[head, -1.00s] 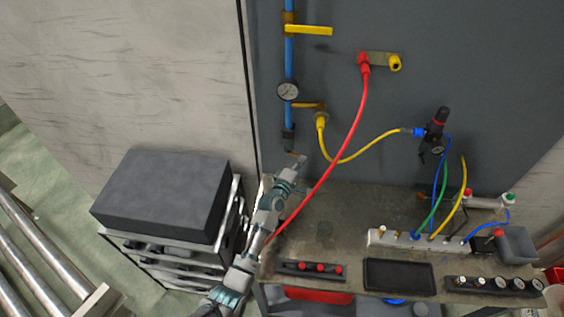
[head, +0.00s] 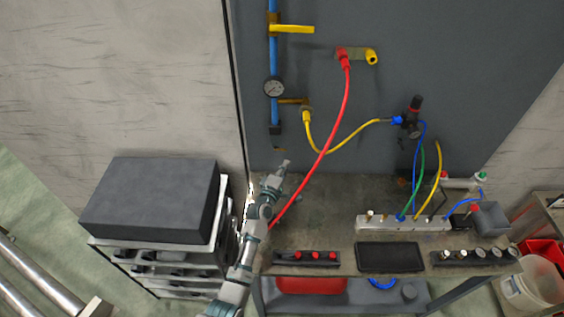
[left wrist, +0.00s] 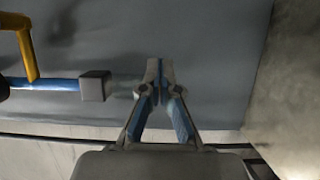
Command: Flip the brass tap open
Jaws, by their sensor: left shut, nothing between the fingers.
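A brass valve body (head: 273,18) with a long yellow lever (head: 293,29) sits high on the blue vertical pipe. The lever points sideways to the right, across the pipe. Lower on the pipe, a short brass branch (head: 292,101) leads to a yellow hose fitting (head: 306,115). My left gripper (head: 285,164) is below the pipe's dark lower end, well below the lever, and touches neither. In the left wrist view the fingers (left wrist: 159,83) are together and empty, beside the pipe's end block (left wrist: 95,86). My right gripper is out of view.
A round gauge (head: 274,88) is on the pipe. A red hose (head: 335,125) hangs from the wall to the bench beside my left arm. The bench (head: 335,200) carries a manifold (head: 380,223) and black tray (head: 390,257). A dark box (head: 150,195) stands left.

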